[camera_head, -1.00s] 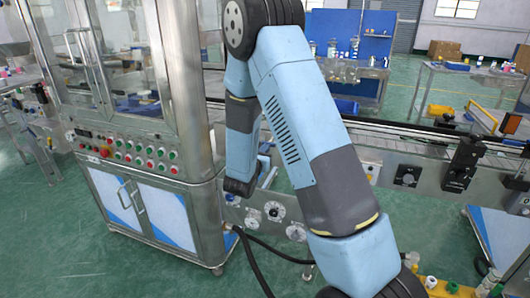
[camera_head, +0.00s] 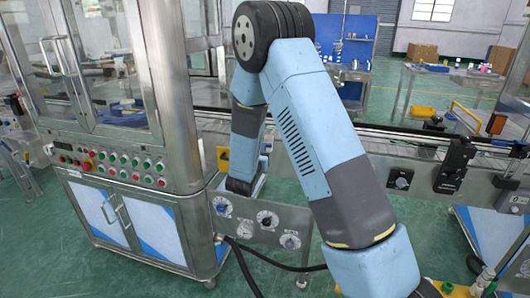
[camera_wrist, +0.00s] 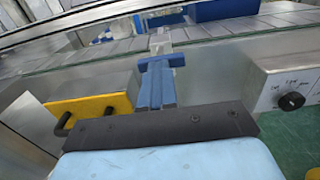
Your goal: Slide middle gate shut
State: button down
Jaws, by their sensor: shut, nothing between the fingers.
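My gripper (camera_wrist: 158,64) shows in the wrist view as blue fingers closed together, pointing at the edge of a metal conveyor (camera_wrist: 225,52). Nothing is seen between them. I cannot tell whether the fingers touch the conveyor's side. A yellow panel (camera_wrist: 92,108) with a black handle (camera_wrist: 64,122) lies left of the fingers, apart from them. I cannot tell which part is the middle gate. In the head view my arm is bent down in front of the conveyor line, and the gripper itself cannot be made out.
A steel cabinet (camera_head: 150,228) with a row of buttons (camera_head: 112,166) stands left of my arm. A panel with dials (camera_head: 267,218) is beside it. A knob box (camera_wrist: 290,90) is right of the fingers. Black cables (camera_head: 270,256) hang low. Green floor is open in front.

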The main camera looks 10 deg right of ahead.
jog(key=shift+w+d+r, duration=0.25)
jog(key=shift+d, duration=0.1)
jog(key=v, duration=1.4)
jog(key=s+d+r+m+g+h, duration=0.2)
jog(key=s+d+r+m+g, duration=0.4)
jog(key=s+d+m, duration=0.3)
jog(key=s+d+r+m+g+h, duration=0.2)
jog(key=s+d+r+m+g, duration=0.5)
jog(key=d, duration=0.3)
jog(key=s+r+m+g+y, duration=0.1)
jog(key=s+r+m+y, duration=0.1)
jog(key=s+m+y, duration=0.55)
jog(key=s+a+r+m+t+y, duration=0.3)
jog(key=s+a+r+m+y, duration=0.1)
jog(key=s+a+r+m, duration=0.1)
jog(key=shift+s+r+m+t+y, duration=0.35)
jog(key=shift+s+r+m, duration=0.25)
jog(key=shift+s+m, duration=0.55)
jog(key=c, duration=1.8)
grip_release()
